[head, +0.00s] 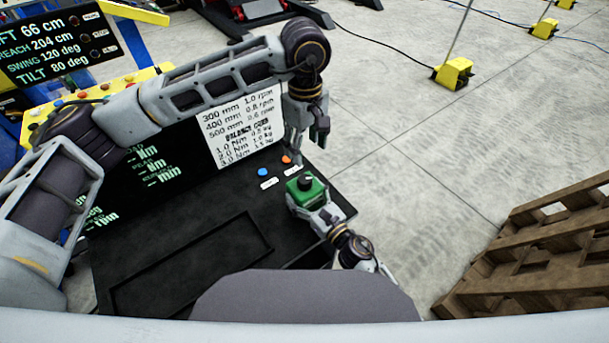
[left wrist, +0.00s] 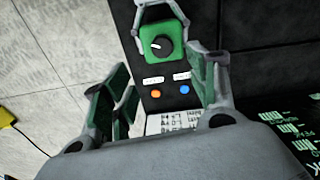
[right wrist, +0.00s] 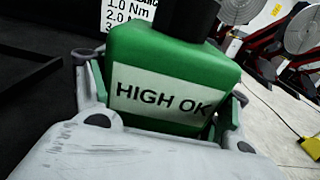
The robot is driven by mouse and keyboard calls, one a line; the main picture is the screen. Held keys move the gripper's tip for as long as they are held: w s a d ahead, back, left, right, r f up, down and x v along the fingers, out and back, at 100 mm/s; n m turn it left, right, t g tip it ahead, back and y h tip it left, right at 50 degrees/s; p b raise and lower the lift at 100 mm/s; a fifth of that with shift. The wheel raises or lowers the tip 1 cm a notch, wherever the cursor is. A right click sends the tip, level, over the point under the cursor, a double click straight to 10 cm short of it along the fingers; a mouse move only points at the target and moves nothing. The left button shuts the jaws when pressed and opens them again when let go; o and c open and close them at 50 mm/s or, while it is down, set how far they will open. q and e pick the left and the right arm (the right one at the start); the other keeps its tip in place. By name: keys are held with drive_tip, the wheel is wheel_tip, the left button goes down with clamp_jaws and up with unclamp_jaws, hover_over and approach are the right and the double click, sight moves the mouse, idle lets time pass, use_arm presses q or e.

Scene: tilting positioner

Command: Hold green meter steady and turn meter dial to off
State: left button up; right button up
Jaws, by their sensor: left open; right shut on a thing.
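The green meter (head: 304,193) is a green block with a black dial on top, at the right end of the dark console. In the right wrist view the meter (right wrist: 165,80) fills the middle, with a white label reading HIGH OK. My right gripper (head: 308,204) is shut on the meter's sides. The black dial (left wrist: 160,46) has a pale pointer mark in the left wrist view. My left gripper (head: 305,150) is above and beyond the meter, apart from it. Its fingers (left wrist: 158,95) are spread and empty in the left wrist view.
A blue button (head: 262,172) and an orange button (head: 287,159) with small white labels sit on the console beside the meter. A white printed sheet (head: 240,125) stands behind them. A wooden pallet (head: 540,255) is at the right. The floor between is clear.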

sight(304, 178)
use_arm(q)
drive_tip(key=shift+a+m, duration=0.15)
drive_tip(key=shift+m, duration=0.45)
drive_tip(key=shift+f, duration=6)
drive_tip(key=c, duration=1)
